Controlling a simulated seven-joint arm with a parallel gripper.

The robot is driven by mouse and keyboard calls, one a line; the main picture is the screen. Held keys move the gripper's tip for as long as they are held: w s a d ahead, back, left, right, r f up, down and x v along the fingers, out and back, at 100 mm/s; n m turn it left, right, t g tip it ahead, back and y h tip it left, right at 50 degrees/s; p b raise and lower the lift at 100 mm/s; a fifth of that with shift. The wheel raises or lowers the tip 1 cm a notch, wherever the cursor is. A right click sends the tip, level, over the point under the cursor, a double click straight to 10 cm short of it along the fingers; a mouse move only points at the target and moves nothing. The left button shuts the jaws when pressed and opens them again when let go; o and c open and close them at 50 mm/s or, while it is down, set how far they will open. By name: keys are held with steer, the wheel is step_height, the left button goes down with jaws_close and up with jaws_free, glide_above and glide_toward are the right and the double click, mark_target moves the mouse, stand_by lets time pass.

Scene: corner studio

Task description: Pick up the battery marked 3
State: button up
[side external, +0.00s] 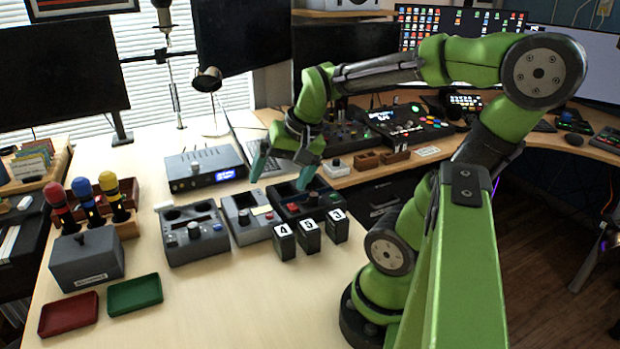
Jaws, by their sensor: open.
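The battery marked 3 (337,228) is a small dark block with a white label on top. It stands upright on the pale desk, rightmost in a row of three. The battery marked 4 (284,243) is at the row's left end, and another battery (309,238), its mark looking like a 5, stands between them. My gripper (282,174) is open and empty, fingers pointing down. In the picture it is above and left of the battery marked 3, over the control boxes behind the row. Its exact height is hard to tell.
A black box with a red button (292,211) and grey control boxes (192,234) stand behind and left of the batteries. Red (69,314) and green (135,295) trays lie at front left. The desk in front of the batteries is clear.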

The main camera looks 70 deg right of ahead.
mark_target(337, 214)
steer(key=s+d+f+m+g, duration=0.2)
steer(key=s+d+m, duration=0.2)
steer(key=d+m, duration=0.3)
steer(key=s+d+f+m+g, duration=0.1)
steer(key=s+d+m+g, duration=0.3)
steer(key=m, duration=0.5)
steer(key=shift+t, duration=0.7)
steer(key=f, duration=0.7)
steer(key=d+f, duration=0.1)
steer(key=f, duration=0.2)
steer(key=shift+s+f, duration=0.3)
steer(key=shift+s, duration=0.1)
steer(key=shift+d+f, duration=0.15)
steer(key=shift+f, duration=2.85)
steer(key=c, duration=1.3)
